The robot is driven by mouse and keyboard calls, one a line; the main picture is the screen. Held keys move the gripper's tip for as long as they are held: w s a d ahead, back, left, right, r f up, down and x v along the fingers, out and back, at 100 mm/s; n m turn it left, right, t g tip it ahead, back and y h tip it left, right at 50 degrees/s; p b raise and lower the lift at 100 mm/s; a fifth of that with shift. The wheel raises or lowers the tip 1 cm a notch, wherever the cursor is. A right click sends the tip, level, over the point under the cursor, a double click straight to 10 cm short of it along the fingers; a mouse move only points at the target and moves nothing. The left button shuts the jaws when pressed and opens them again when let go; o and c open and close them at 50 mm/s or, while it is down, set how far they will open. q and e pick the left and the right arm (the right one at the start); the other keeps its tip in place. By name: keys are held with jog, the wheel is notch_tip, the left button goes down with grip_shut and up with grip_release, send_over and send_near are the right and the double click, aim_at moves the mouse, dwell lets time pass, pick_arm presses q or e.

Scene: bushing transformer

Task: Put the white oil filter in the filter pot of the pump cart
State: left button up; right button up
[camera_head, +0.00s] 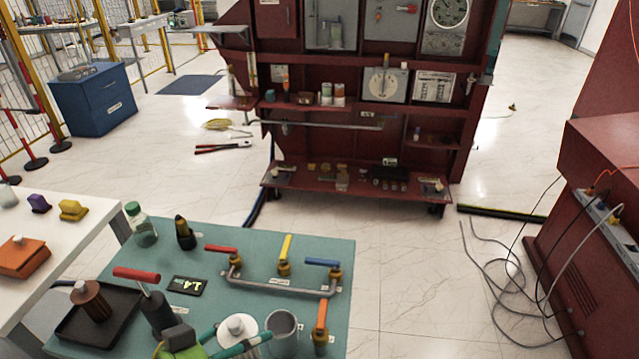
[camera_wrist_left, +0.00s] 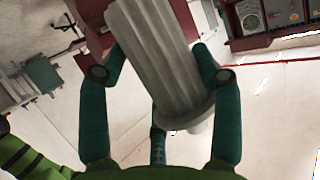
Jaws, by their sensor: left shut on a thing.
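The white oil filter (camera_head: 237,326) is in my left gripper (camera_head: 233,345), at the bottom of the head view. In the left wrist view the oil filter (camera_wrist_left: 160,50) is a pale ribbed cylinder with a round end flange, between the teal fingers of the gripper (camera_wrist_left: 158,78). The fingers are shut on its sides. The filter pot (camera_head: 283,331) is a grey open cup on the teal top of the pump cart (camera_head: 215,275). The filter is just left of the pot in the head view and apart from it; its height above the cart is hard to tell. My right gripper is not in view.
On the cart, an orange-handled valve (camera_head: 320,325) stands right of the pot, and a pipe with red, yellow and blue handles (camera_head: 285,285) runs behind. A black tray (camera_head: 70,325) and bottle (camera_head: 141,226) are left. A red cabinet (camera_head: 590,220) stands right, with loose cables.

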pick_arm(q)
jog(key=w+d+r+n+t+y, duration=0.2)
jog(key=w+d+n+t+y, duration=0.1)
jog(key=n+y, duration=0.6)
jog(key=shift+w+d+n+t+y+b, duration=0.3)
jog(key=shift+w+d+t+y+b, duration=0.15)
jog(key=shift+d+t, duration=0.4)
jog(key=shift+s, duration=0.1)
